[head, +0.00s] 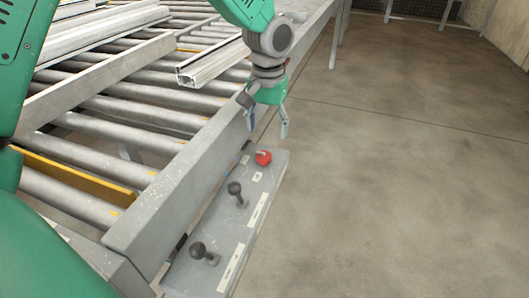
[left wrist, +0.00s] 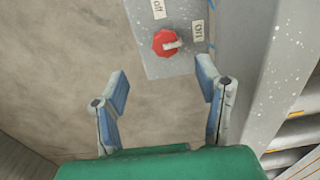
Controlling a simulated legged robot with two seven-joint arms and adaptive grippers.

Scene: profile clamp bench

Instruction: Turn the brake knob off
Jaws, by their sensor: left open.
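The brake knob (head: 263,157) is a red round knob at the far end of a grey control panel (head: 225,228). In the left wrist view the knob (left wrist: 162,42) has a white pointer bar directed right, toward the side with the "on" label (left wrist: 198,31). The "off" label (left wrist: 158,9) is at the top of that view. My left gripper (head: 267,126) is open and empty, above and slightly beyond the knob. Its spread fingers (left wrist: 163,88) are apart from the knob in the left wrist view. My right gripper is not in view.
Two black-knobbed levers (head: 236,190) (head: 198,250) stand on the same panel, nearer me. A roller conveyor (head: 150,118) with a grey side rail runs along the left. Aluminium profiles (head: 212,64) lie on it. The concrete floor (head: 400,160) at right is clear.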

